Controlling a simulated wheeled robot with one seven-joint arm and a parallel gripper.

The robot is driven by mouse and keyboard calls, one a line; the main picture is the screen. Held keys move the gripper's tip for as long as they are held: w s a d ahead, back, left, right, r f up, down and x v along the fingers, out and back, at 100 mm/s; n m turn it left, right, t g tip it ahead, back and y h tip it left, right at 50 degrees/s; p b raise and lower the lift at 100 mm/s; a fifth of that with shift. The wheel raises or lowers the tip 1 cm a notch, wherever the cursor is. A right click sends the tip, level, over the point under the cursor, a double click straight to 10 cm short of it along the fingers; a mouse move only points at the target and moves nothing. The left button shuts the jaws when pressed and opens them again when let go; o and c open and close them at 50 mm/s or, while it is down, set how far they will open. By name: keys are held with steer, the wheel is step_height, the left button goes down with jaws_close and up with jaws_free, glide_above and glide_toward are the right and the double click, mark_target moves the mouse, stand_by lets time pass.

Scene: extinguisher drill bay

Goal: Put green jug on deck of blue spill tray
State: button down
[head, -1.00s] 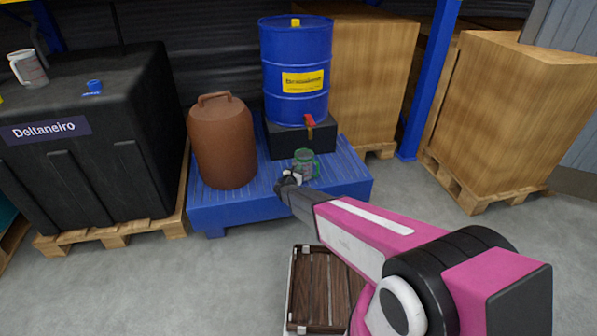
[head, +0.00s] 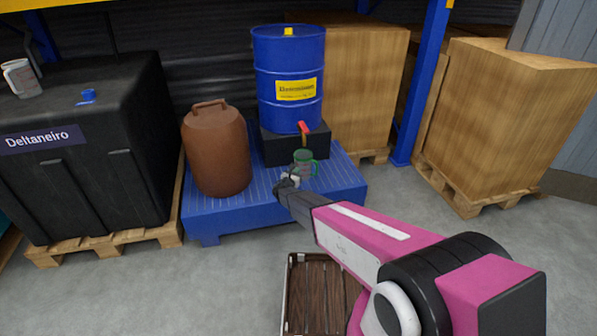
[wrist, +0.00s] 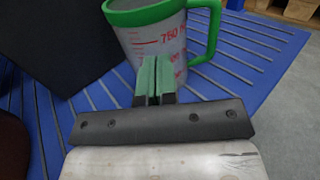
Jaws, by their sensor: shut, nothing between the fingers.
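The green jug (head: 304,165), a clear measuring jug with green rim and handle and red markings, appears to stand upright on the deck of the blue spill tray (head: 270,205), below the drum's red tap. It also shows in the wrist view (wrist: 152,42), with its handle on the right; its base is hidden by my fingers. My gripper (head: 286,182) is at the near side of the jug. In the wrist view its green fingertips (wrist: 156,75) are pressed together in front of the jug wall, with nothing between them.
A brown lidded container (head: 217,150) stands on the tray's left. A blue drum (head: 289,65) sits on a black block (head: 285,148) at the back. A black tank (head: 85,150) on a pallet is left. A slatted wooden crate (head: 318,290) lies on the floor in front.

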steer(key=v, duration=1.1)
steer(key=s+d+r+m+g+h, duration=0.1)
steer(key=s+d+r+m+g, duration=0.25)
steer(key=d+m, duration=0.35)
steer(key=s+d+r+m+g+h, duration=0.1)
steer(key=s+d+r+m+g, duration=0.3)
steer(key=d, duration=0.5)
steer(key=s+d+r+m+g, duration=0.2)
steer(key=s+d+m+g, duration=0.25)
steer(key=d+m, duration=0.35)
steer(key=s+d+r+m+g+y, duration=0.2)
steer(key=s+r+m+y, duration=0.2)
steer(key=s+m, duration=0.2)
steer(key=s+d+r+m+g+y, duration=0.2)
steer(key=s+r+m+y, duration=0.3)
steer(key=s, duration=0.6)
steer(key=shift+d+r+m, duration=0.2)
steer(key=shift+r+m, duration=0.1)
steer(key=shift+m, duration=0.3)
